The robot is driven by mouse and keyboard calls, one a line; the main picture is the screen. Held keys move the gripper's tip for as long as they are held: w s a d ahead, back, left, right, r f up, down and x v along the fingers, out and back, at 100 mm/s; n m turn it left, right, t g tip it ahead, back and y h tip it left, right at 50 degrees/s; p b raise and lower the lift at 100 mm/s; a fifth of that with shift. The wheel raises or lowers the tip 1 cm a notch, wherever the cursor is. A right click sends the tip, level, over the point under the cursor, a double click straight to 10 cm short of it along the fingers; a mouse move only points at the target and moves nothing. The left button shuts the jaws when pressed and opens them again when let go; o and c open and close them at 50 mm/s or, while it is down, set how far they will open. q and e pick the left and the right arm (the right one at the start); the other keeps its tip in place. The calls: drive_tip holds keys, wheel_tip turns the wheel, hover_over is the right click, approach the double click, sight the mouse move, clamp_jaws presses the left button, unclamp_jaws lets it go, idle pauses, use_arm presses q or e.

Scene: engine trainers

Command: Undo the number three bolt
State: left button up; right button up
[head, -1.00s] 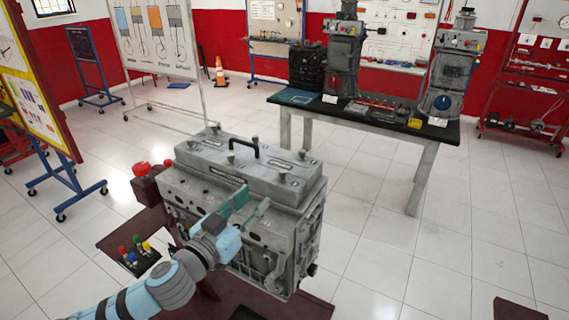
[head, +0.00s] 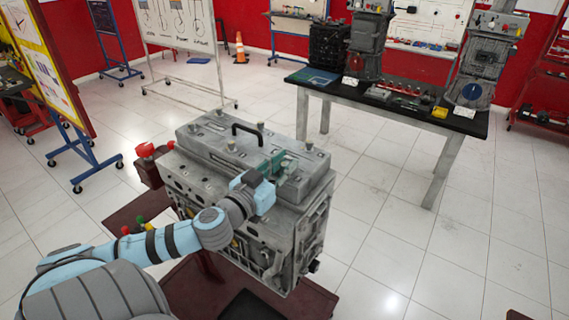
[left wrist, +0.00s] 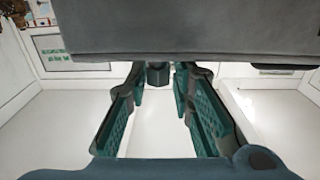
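The grey engine block (head: 255,225) stands with a grey cover (head: 205,140) on top. Several bolts stand up from the cover, among them a near-left bolt (head: 231,147), a far bolt (head: 259,127) and a right-hand bolt (head: 308,146). I see no number that marks bolt three. My left gripper (head: 276,163) is over the cover's near right part. In the left wrist view its teal fingers (left wrist: 160,80) are apart, with a dark bolt head (left wrist: 158,73) between or just beyond their tips; contact is unclear. My right gripper is out of view.
A red knob (head: 145,150) is at the engine's left. Coloured-top pieces (head: 140,222) sit below it, partly behind my arm. A black-topped table (head: 385,105) with engine parts stands behind. Floor between is clear.

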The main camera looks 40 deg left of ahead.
use_arm(q)
drive_tip(key=shift+w, duration=0.1)
drive_tip(key=c, duration=0.3)
drive_tip(key=shift+d, duration=0.1)
clamp_jaws()
